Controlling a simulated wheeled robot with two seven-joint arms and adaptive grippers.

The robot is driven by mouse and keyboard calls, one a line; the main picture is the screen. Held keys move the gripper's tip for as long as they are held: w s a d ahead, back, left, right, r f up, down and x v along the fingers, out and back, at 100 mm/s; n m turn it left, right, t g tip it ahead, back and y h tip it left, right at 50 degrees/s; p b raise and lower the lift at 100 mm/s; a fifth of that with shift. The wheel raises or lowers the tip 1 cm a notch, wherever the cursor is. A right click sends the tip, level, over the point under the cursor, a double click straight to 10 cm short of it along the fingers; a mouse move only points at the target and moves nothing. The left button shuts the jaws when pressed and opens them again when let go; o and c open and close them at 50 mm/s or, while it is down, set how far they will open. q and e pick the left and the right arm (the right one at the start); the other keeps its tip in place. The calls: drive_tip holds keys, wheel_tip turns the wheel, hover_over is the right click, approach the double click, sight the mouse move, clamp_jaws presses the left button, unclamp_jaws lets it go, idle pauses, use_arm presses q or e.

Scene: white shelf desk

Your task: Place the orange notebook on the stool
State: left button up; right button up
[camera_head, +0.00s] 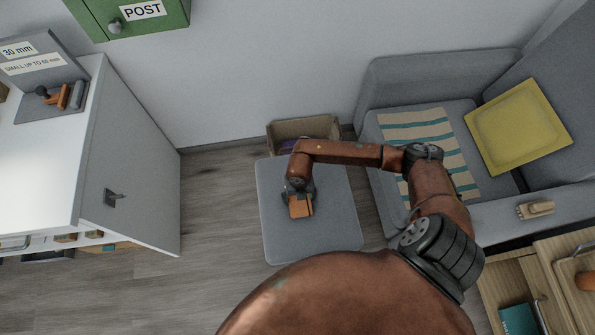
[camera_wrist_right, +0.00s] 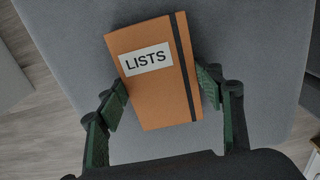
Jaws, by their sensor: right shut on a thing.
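The orange notebook (camera_head: 301,208) is in my right gripper (camera_head: 299,192), over the grey stool seat (camera_head: 330,235). In the right wrist view the notebook (camera_wrist_right: 155,95) lies face up, with a white LISTS label and a dark elastic band. The green fingers of my right gripper (camera_wrist_right: 163,92) are at its two long sides, shut on it. The stool (camera_wrist_right: 255,50) fills most of the background below it. I cannot tell whether the notebook touches the seat or hangs just above it. My left gripper is not in view.
An open box (camera_head: 290,129) stands behind the stool against the wall. A grey sofa (camera_head: 400,90) with a striped cloth and a yellow cushion (camera_head: 520,122) is to the right. A white shelf desk (camera_head: 130,150) is to the left. Much of the seat is bare.

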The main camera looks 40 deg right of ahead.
drive_tip(key=shift+f, duration=0.1)
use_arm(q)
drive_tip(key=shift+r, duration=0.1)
use_arm(e)
drive_tip(key=o, duration=1.2)
drive_tip(key=shift+o, duration=0.2)
drive_tip(key=shift+r, duration=0.25)
wheel_tip(320, 180, up, 6)
drive_tip(key=p, duration=0.3)
drive_tip(key=shift+r, duration=0.1)
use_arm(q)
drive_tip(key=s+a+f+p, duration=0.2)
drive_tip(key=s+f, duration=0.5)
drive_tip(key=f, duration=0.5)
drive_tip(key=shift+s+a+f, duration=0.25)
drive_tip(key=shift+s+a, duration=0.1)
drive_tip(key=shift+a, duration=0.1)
use_arm(e)
drive_tip(key=shift+r, duration=2.8)
